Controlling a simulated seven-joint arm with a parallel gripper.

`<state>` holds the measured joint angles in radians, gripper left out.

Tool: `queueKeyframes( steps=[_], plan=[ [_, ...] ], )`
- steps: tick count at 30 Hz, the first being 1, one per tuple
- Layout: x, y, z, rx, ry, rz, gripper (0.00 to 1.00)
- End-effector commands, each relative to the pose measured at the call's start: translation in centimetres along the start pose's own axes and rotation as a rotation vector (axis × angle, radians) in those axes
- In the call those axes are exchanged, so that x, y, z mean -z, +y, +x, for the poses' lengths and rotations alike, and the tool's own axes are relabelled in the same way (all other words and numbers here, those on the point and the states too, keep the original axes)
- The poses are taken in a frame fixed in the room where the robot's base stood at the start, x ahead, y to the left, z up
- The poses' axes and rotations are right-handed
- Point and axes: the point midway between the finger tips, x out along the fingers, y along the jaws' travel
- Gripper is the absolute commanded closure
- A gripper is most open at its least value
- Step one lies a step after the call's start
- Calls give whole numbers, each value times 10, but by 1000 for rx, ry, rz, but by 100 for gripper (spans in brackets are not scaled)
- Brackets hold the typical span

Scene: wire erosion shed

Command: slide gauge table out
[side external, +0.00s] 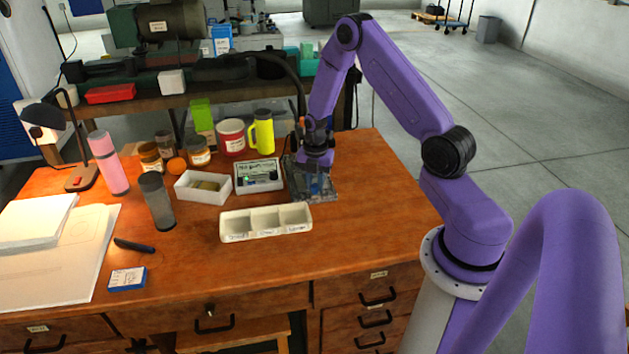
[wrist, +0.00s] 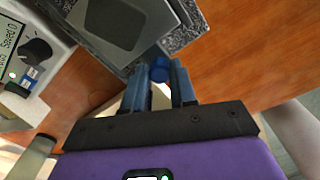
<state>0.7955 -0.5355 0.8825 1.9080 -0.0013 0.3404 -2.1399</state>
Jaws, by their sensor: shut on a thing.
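The gauge stand (side external: 327,193) is a speckled grey granite base near the back right of the wooden desk. In the wrist view its granite (wrist: 186,38) carries a smooth grey plate, the gauge table (wrist: 122,22), with a round blue knob (wrist: 159,66) at its near edge. My gripper (wrist: 160,80) is shut on the blue knob, with a blue finger on either side of it. In the side view my gripper (side external: 316,180) reaches down over the stand and hides much of it.
A white box with a display (side external: 258,177) stands just left of the stand. A three-compartment white tray (side external: 265,222) lies in front. A white bin (side external: 203,187), yellow flask (side external: 262,133) and several jars stand further left and behind. The desk right of the stand (side external: 375,190) is clear.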

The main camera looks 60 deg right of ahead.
Motion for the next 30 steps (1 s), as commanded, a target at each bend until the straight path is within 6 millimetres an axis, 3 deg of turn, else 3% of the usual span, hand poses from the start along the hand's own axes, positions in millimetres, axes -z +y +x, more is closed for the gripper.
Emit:
queueKeyframes(
  steps=[2,3,5,17,23,30],
  plan=[
    [7,-2,0,17,12,-8,100],
    [7,-2,1,17,12,-9,64],
    [7,-2,0,17,12,-8,48],
    [3,-1,-5,9,7,-4,48],
    [3,0,-32,6,4,-5,48],
    [2,1,-78,5,4,-5,48]
  ],
)
